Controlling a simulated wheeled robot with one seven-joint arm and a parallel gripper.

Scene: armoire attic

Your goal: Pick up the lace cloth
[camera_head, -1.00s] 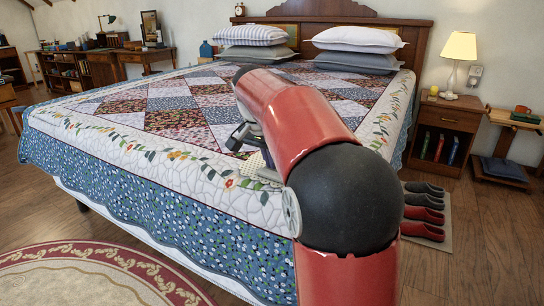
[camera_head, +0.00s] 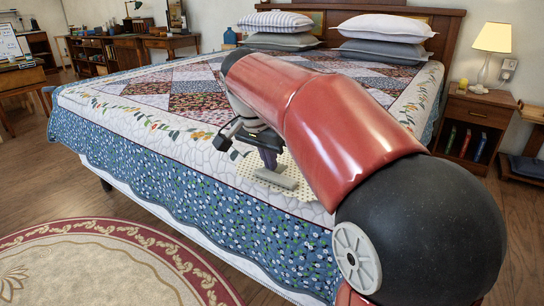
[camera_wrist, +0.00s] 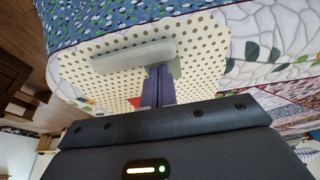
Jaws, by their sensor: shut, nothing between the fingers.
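The lace cloth (camera_head: 250,181) is a cream piece with a regular pattern of dots or holes. It lies flat on the quilt near the bed's front edge, partly hidden by my arm. In the wrist view the lace cloth (camera_wrist: 205,78) spreads under and around my fingers. My gripper (camera_head: 277,179) points down at the cloth, its grey fingertips over it. In the wrist view my gripper (camera_wrist: 136,58) is shut with nothing held. I cannot tell whether the fingertips touch the cloth.
The bed's patchwork quilt (camera_head: 150,165) hangs over the front side. Pillows (camera_head: 385,28) lie at the headboard. A nightstand (camera_head: 475,112) with a lamp (camera_head: 492,42) stands right of the bed. A round rug (camera_head: 100,265) lies on the floor at the front left.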

